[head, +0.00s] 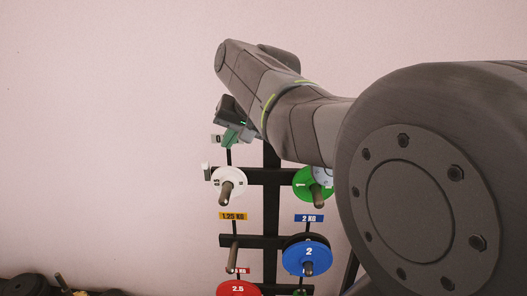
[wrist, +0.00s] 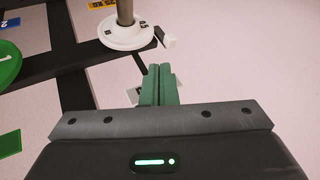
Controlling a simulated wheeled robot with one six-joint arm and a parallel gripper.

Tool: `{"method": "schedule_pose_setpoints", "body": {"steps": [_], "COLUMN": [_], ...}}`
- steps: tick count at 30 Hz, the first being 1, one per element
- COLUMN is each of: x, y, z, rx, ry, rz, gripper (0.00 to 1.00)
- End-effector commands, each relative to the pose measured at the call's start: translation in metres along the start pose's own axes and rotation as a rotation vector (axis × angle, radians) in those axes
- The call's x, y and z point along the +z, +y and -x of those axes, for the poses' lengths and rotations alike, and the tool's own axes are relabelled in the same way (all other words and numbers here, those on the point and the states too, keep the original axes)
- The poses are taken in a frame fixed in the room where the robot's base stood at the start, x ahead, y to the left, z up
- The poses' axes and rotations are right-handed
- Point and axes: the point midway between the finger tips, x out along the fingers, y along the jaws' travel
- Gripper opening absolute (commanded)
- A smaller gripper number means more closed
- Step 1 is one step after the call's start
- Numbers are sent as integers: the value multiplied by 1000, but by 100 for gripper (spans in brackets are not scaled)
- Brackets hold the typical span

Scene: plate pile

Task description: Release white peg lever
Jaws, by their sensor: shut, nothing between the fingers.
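The white plate (head: 228,181) hangs on its peg at the upper left of the black rack. A small white block, seemingly the white peg lever (head: 205,166), sits at the left end of the bar beside the plate. In the wrist view, this lever (wrist: 170,41) is right of the white plate (wrist: 112,36). My gripper (head: 230,138) is above the white plate in the head view. In the wrist view, its green fingers (wrist: 158,72) are closed together and empty. Their tips point toward the lever with a visible gap.
A green plate (head: 310,186) hangs to the right on the rack (head: 271,208). A blue plate (head: 305,257) and a red plate (head: 238,289) hang lower. An empty peg (head: 233,257) is below the white plate. A pale label (wrist: 133,93) is partly behind my fingers.

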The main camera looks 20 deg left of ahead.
Motion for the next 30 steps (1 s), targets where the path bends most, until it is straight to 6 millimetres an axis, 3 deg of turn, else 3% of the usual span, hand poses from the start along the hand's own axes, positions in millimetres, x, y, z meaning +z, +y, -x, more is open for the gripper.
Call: {"method": "schedule_pose_setpoints", "body": {"steps": [5,18,30], "x": [0,0,0], "y": [0,0,0], "z": [-15,-88,-100], "rx": [1,1,1], "ry": [-4,-3,0], "rz": [0,0,0], "gripper": [0,0,0]}}
